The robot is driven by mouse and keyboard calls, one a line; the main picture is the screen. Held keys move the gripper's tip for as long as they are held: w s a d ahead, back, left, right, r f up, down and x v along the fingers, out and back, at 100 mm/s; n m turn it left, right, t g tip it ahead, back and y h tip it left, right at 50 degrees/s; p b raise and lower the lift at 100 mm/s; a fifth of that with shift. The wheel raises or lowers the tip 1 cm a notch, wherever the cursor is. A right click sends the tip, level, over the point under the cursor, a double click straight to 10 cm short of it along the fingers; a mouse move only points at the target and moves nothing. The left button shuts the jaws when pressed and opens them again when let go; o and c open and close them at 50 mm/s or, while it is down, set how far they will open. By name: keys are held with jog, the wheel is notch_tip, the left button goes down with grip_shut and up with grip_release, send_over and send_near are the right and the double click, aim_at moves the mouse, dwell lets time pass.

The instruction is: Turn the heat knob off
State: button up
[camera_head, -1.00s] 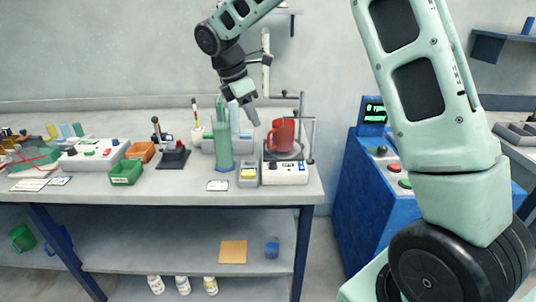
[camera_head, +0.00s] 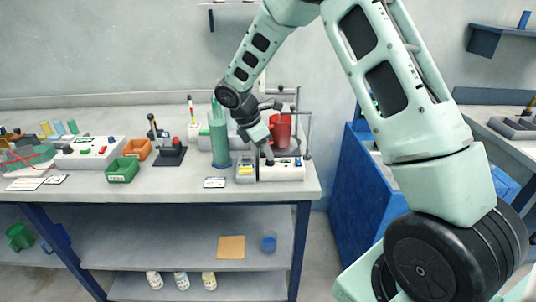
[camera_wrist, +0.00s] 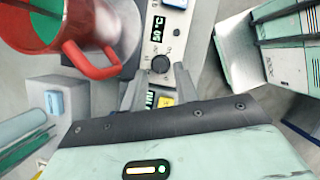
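The heat knob (camera_wrist: 160,64) is a small round black knob on the pale front panel of the stirring hotplate (camera_head: 283,172). Beside it in the wrist view, a dark display (camera_wrist: 157,28) shows a green reading that looks like 50 °C. A red mug (camera_head: 281,129) with green contents stands on the hotplate. My gripper (camera_wrist: 159,76) is open, with its two fingers pointing toward the panel and the knob lying between their tips in the picture. Whether the fingers touch the knob cannot be told. In the head view, the gripper (camera_head: 267,155) is at the hotplate's front left, partly hiding it.
The mug's red handle (camera_wrist: 92,58) is close to my left finger in the wrist view. A metal stand (camera_head: 309,135) rises at the hotplate's right. The bench front is mostly clear.

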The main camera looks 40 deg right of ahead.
jog(key=shift+x, duration=1.45)
jog(key=shift+c, duration=0.3)
grip_shut()
jog(key=shift+s+r+n+t+p, duration=0.15)
jog(key=shift+n+t+p, duration=0.35)
jog(key=shift+n, duration=0.6)
jog(key=n+t, duration=0.1)
jog(key=n, duration=0.1)
jog(key=shift+n+p, duration=0.3)
jog(key=shift+o, duration=0.3)
grip_release()
